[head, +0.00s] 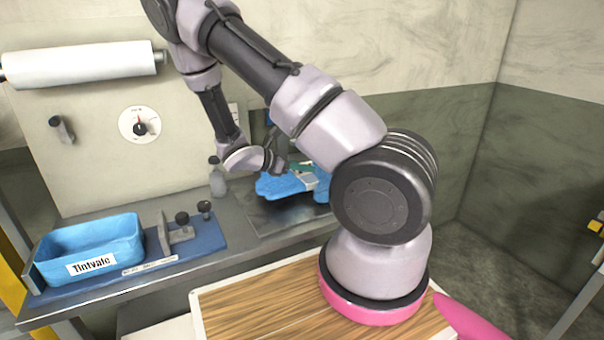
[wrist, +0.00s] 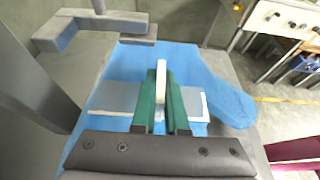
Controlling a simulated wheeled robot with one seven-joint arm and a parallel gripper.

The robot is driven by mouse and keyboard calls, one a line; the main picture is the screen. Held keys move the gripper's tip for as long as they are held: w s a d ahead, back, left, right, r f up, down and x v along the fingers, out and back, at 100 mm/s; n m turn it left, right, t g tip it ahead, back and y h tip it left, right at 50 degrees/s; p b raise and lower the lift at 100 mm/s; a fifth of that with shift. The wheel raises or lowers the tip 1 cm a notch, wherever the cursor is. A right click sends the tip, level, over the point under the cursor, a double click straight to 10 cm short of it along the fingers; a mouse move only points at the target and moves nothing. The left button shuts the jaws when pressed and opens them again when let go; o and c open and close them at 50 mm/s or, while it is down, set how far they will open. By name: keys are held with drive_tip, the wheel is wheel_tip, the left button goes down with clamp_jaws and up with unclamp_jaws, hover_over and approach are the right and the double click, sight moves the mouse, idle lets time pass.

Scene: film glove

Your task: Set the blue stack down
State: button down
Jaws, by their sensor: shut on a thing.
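The blue stack (head: 278,187) looks like flat blue sheets in a glove-like shape, with a grey-white band around it. It is at the right part of the metal counter, over a dark plate (head: 262,213). In the wrist view the blue stack (wrist: 228,100) fills the middle, with the pale band (wrist: 112,96) across it. My gripper (head: 300,168) has green fingers, and in the wrist view my gripper (wrist: 160,95) is shut on a white upright tab on the band. I cannot tell whether the stack touches the plate. My arm hides its right side.
A blue bin (head: 95,236) labelled Tintvale stands at the left of the counter. A blue mat (head: 205,240) with a grey bracket and dark knobs lies beside it. A grey bottle (head: 217,180) stands near the back wall. A paper roll (head: 80,64) hangs above.

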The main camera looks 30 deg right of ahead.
drive_tip(key=shift+s+f, duration=0.2)
drive_tip(key=shift+f, duration=1.1)
drive_tip(key=c, duration=0.9)
unclamp_jaws()
drive_tip(key=shift+f, duration=0.15)
drive_tip(key=shift+c, duration=0.2)
